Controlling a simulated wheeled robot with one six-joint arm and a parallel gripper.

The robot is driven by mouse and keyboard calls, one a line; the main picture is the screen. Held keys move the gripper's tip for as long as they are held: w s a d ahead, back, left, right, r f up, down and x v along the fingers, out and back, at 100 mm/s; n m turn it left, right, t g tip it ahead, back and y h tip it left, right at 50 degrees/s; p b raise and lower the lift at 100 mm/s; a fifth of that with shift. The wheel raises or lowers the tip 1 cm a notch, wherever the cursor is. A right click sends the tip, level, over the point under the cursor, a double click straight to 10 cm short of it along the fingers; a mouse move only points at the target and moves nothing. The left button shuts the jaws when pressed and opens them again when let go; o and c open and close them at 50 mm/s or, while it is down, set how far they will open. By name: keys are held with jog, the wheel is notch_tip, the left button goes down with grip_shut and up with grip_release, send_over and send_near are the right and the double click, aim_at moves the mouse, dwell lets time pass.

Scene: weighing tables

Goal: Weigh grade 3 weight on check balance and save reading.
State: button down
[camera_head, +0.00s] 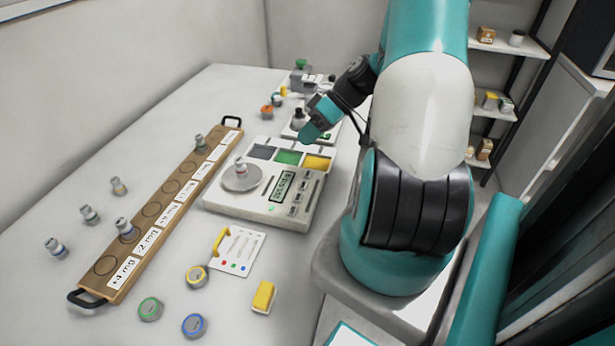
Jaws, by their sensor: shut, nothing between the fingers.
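A pale balance (225,203) stands mid-table, with a round pan (240,184), a green-lit display (281,186) and keys (297,204) at its right. A small metal weight with a reddish mark (240,168) stands upright on the pan. Its grade and the display digits are too small to read. My gripper (308,134) is beyond the balance, above the colored pads' far side, apart from the weight. It is shut and empty. A second device (328,140) is partly hidden behind it, with a dark-topped object (299,119) beside my gripper. I cannot tell which is the check balance.
A wooden rack (170,195) with labels and ringed spots runs along the left, holding weights (125,228) and (199,143). Several weights (90,214) stand left of it. Tins (193,325), a yellow block (264,296) and a card (240,250) lie in front.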

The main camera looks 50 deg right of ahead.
aim_at(308, 172)
notch_tip(308, 172, down, 7)
jog(key=b, duration=0.5)
jog(key=shift+f, duration=0.1)
dwell(1.7)
jog(key=shift+f+b, duration=0.3)
jog(key=shift+f, duration=0.05)
jog(key=shift+f, duration=0.4)
dwell(0.5)
jog(key=shift+r, duration=0.15)
jog(key=shift+r+p, duration=0.45)
jog(key=shift+r, duration=0.25)
notch_tip(308, 172, up, 5)
jog(key=p, duration=0.4)
